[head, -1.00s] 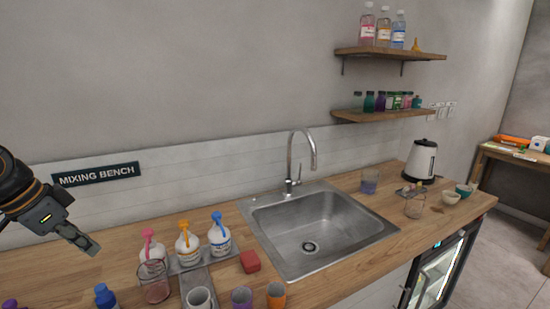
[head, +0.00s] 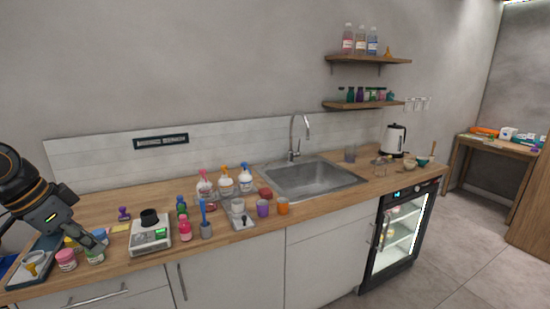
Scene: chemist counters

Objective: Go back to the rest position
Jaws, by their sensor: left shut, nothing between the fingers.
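My left gripper (head: 98,243) is at the left of the head view, above the left end of the wooden counter (head: 110,209). It is shut and empty. Its fingertips show just above or in front of a small jar with a blue-green label (head: 95,255); I cannot tell whether they touch. A pink jar (head: 66,260) stands beside it. My right gripper is not in view.
A scale (head: 150,235), a pink bottle (head: 185,229) and pump bottles (head: 226,183) stand along the counter. The sink (head: 310,179), kettle (head: 394,139) and glass-door fridge (head: 398,238) are to the right. The floor (head: 465,245) at right is clear.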

